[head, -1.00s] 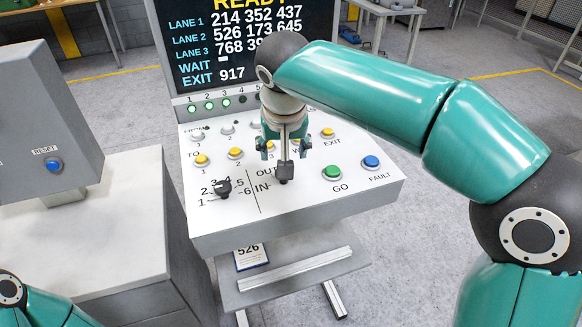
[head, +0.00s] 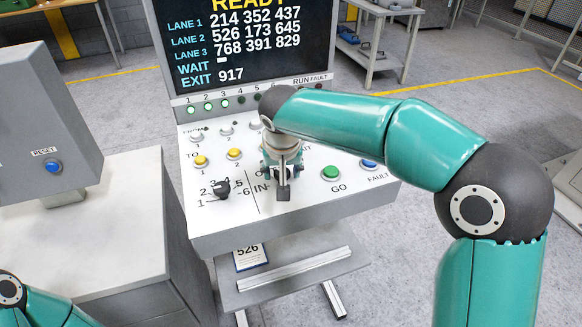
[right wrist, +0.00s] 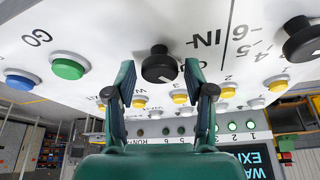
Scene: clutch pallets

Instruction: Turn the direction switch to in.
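The direction switch is a black round knob (right wrist: 160,65) beside the IN label in the right wrist view, with a small pale mark low on its right side. I cannot tell which label it points at. In the head view my right gripper hides it, close to the OUT and IN labels. My right gripper (head: 282,172) is over the front of the white panel (head: 225,235). In the right wrist view its fingers (right wrist: 161,72) are open and the knob shows between the tips, with a gap on each side. My left gripper is out of view.
Left of the switch is a black numbered dial (head: 222,188). To the right are the green GO button (head: 331,173) and the blue FAULT button (head: 370,165). Yellow buttons (head: 201,162) lie behind, below the screen (head: 240,45). A grey box with a blue RESET button (head: 53,167) stands left.

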